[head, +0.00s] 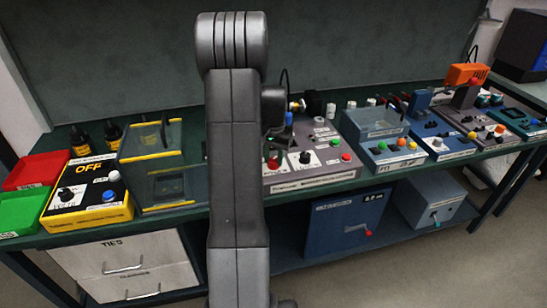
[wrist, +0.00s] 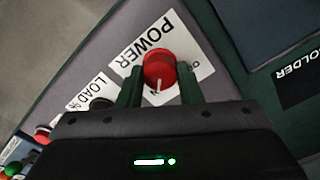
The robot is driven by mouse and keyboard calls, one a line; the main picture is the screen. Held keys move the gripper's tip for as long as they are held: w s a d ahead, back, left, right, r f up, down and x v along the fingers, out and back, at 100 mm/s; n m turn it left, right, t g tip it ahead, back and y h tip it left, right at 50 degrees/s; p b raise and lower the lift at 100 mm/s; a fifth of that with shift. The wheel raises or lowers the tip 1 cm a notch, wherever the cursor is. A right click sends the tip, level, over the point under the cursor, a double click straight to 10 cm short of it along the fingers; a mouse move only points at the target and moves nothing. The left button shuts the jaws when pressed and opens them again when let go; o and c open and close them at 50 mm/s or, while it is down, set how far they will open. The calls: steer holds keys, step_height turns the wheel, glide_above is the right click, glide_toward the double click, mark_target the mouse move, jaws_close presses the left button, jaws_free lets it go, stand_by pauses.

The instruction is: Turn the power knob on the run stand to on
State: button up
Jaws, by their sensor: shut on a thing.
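The power knob (wrist: 158,70) is a round red knob with a white pointer line, on a white label reading POWER (wrist: 146,35). In the wrist view its pointer line faces the lower edge of the picture. My gripper (wrist: 158,82) has one dark green finger on each side of the knob and is shut on it. The other markings around the knob are mostly hidden. In the head view the grey run stand (head: 325,174) stands on the bench, partly behind my arm. My gripper is not clearly visible there.
A black knob (wrist: 101,104) labelled LOAD sits beside the power knob, with red and green buttons beyond it. A dark panel labelled HOLDER (wrist: 296,82) lies to the right. A yellow box showing OFF (head: 88,216) and a blue-grey device (head: 385,153) stand along the bench.

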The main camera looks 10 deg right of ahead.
mark_target(274, 159)
steer(key=o, duration=1)
steer(key=shift+r, duration=0.1)
step_height(274, 159, up, 14)
steer(key=shift+f, duration=0.15)
steer(key=shift+f, duration=0.15)
step_height(274, 159, down, 14)
steer(key=shift+r, duration=0.15)
stand_by(0.5)
